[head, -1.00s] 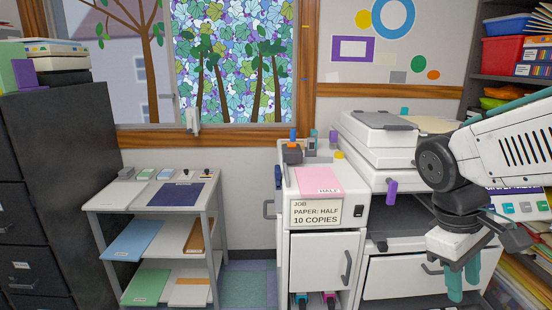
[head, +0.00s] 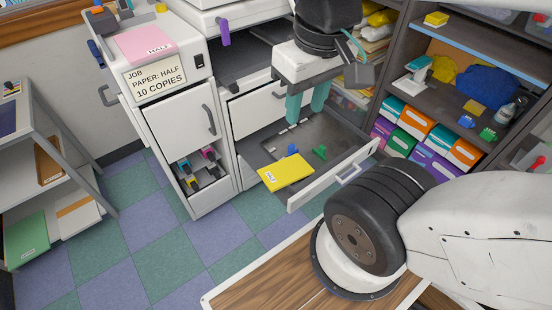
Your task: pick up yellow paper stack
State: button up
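The yellow paper stack (head: 286,172) lies flat at the near left part of an open drawer (head: 335,176) low in the copier. It has a small white label on its near left corner. My gripper (head: 306,102) points down over the back of the drawer, with its two teal fingers apart and nothing seen between them. It is behind and above the yellow stack, not touching it. A blue guide and a green guide (head: 320,152) stand in the drawer behind the stack.
A white cabinet (head: 180,120) with a job sign reading "PAPER: HALF, 10 COPIES" stands left of the drawer. Shelves with colourful boxes (head: 410,118) stand close on the right. A wood-topped surface (head: 270,280) is in front.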

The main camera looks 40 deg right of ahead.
aim_at(284, 172)
jog(key=k, duration=0.5)
jog(key=z, duration=1.35)
jog(key=i, duration=0.95)
jog(key=u, duration=1.95)
